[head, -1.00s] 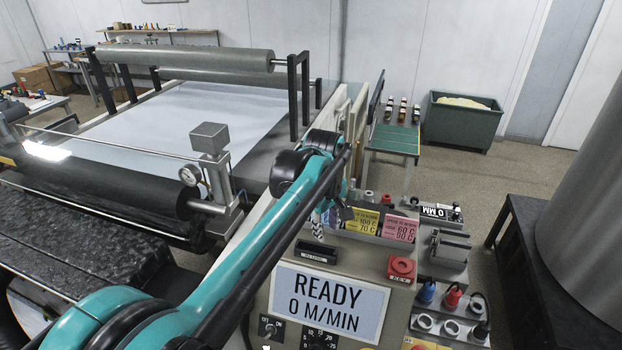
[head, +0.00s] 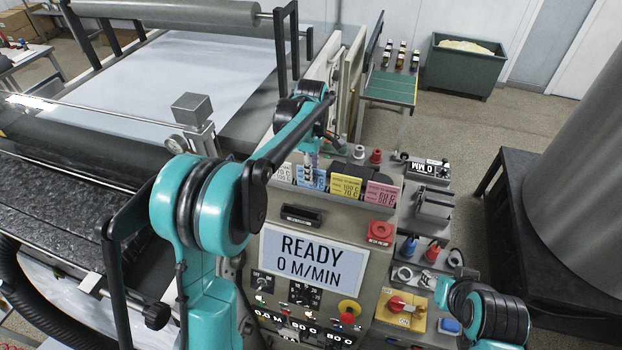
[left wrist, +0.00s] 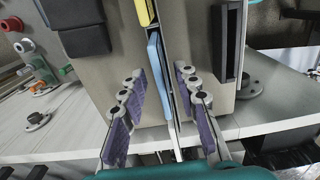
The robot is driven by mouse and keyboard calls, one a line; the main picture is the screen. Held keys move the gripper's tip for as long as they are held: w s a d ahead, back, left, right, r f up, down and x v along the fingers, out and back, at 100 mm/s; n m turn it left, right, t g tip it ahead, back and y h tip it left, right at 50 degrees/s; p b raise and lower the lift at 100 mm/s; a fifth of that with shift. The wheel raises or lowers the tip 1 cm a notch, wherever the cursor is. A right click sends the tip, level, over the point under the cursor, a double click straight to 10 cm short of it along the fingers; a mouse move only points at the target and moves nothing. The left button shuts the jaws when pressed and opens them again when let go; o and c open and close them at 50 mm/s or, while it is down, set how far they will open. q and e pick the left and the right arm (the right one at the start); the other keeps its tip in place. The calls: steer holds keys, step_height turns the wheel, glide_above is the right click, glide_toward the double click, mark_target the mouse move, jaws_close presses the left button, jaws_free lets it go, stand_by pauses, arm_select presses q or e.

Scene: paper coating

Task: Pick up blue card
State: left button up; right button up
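The blue card (head: 311,179) stands in the card rack on the control panel, between a pale card (head: 285,172) and a yellow card (head: 346,188). My left gripper (head: 313,160) is above it and partly hides its upper part. In the left wrist view, the blue card (left wrist: 158,72) appears nearly edge-on between the two purple-padded fingers of the left gripper (left wrist: 160,88). The fingers are open, with a visible gap on both sides of the card.
A pink card (head: 381,194) stands at the right end of the rack. A red button (head: 380,232) and a READY screen (head: 312,265) lie below. Colored plugs (head: 431,252) stand on the right side. A coating machine with rollers (head: 165,12) fills the left.

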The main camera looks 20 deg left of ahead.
arm_select(q)
steer(key=shift+s+f, duration=0.1)
steer(key=shift+f, duration=0.05)
jaws_close()
